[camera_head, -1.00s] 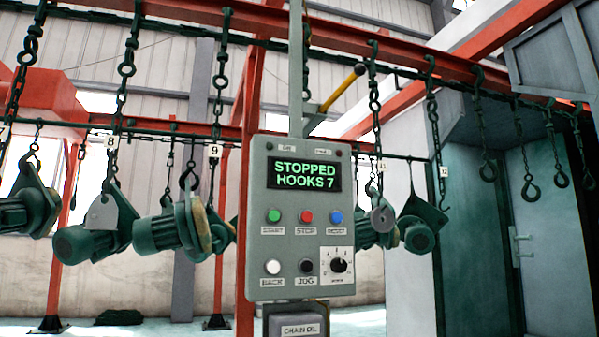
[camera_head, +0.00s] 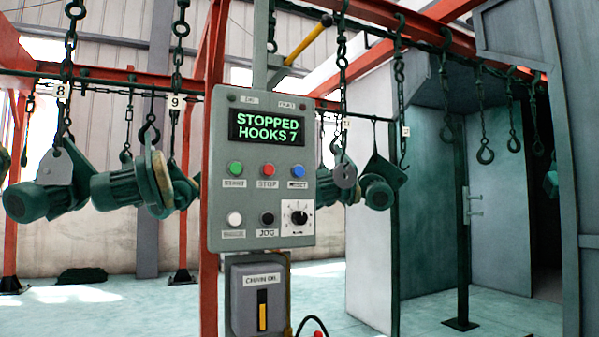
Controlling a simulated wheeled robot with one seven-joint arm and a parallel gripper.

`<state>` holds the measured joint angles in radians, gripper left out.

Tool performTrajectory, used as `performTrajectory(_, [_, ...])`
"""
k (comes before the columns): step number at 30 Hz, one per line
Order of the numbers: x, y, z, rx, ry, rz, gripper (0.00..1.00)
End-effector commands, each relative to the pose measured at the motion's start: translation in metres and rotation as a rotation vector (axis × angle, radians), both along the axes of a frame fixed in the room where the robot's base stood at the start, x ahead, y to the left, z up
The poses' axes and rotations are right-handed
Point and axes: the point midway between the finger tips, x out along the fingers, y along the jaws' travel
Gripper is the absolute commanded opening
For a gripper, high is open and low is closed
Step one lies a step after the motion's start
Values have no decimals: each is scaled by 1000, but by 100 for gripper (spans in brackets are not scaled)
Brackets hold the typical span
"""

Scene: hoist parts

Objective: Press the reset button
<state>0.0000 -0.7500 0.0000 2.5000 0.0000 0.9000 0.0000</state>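The grey control panel (camera_head: 262,205) stands upright in the middle of the head view. Its screen (camera_head: 267,129) reads "STOPPED HOOKS 7" in green letters. The blue button (camera_head: 297,171) sits at the right end of the upper button row, over a label that looks like "RESET". A red button (camera_head: 268,170) over "STOP" and a green button (camera_head: 235,169) are to its left. Below are a white button (camera_head: 235,218), a black button (camera_head: 267,218) over "JOG" and a rotary knob (camera_head: 298,217). My gripper is not in view.
A chain oil box (camera_head: 258,300) hangs under the panel. Green motors (camera_head: 40,200) hang from chain hooks on the left and behind the panel. Empty hooks (camera_head: 485,155) hang at the right before a grey booth (camera_head: 430,205). The floor (camera_head: 115,300) at the lower left looks mostly clear.

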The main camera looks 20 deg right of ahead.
Motion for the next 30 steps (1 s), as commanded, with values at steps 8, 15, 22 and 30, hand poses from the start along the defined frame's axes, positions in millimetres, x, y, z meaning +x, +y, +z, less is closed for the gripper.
performTrajectory(8, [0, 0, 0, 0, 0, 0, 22])
performTrajectory(15, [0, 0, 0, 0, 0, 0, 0])
performTrajectory(22, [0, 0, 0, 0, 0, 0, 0])
performTrajectory(30, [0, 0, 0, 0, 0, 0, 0])
